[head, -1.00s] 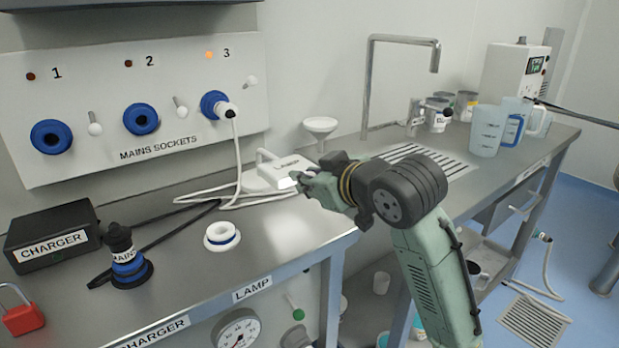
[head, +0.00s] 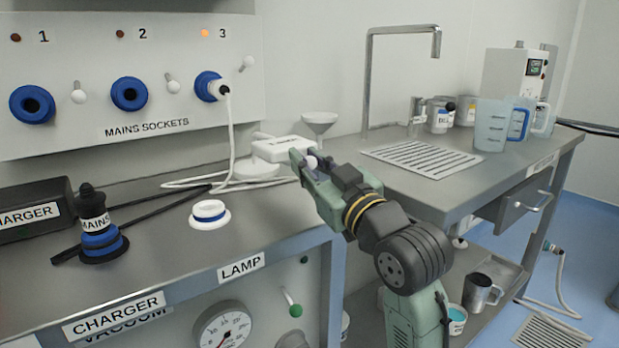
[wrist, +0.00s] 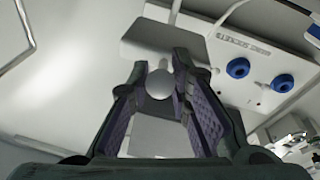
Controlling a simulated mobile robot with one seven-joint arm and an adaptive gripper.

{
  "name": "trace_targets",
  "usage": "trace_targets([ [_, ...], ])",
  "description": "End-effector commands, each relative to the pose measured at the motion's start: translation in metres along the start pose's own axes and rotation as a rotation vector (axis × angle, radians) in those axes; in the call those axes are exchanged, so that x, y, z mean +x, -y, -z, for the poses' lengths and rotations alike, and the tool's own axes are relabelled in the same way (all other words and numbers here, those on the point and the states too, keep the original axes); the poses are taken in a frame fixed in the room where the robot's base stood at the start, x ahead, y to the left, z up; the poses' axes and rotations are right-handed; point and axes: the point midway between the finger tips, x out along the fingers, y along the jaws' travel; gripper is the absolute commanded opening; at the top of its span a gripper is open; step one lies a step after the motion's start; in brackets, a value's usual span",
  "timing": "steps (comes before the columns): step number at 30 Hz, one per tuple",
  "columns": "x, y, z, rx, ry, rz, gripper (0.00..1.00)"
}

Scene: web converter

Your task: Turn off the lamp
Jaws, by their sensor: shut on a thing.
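The lamp unit (head: 280,149) is a pale box with a partly hidden label, on the bench below the sockets. A white cable runs from it to socket 3 (head: 208,87), whose light (head: 205,33) glows orange. My gripper (head: 308,160) is at the lamp's right front corner, with its fingers around a white ball knob (head: 312,163). In the wrist view the knob (wrist: 160,84) sits between the purple finger pads. The knob's stem is mostly hidden. I cannot tell whether the lamp is lit.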

Motion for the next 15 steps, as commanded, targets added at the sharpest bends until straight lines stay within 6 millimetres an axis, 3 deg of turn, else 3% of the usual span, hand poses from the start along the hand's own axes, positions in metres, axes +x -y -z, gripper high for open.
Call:
trace_targets([
  [15,0.0002,0.0011,-0.0016,0.004,-0.051,-0.012,0.00],
])
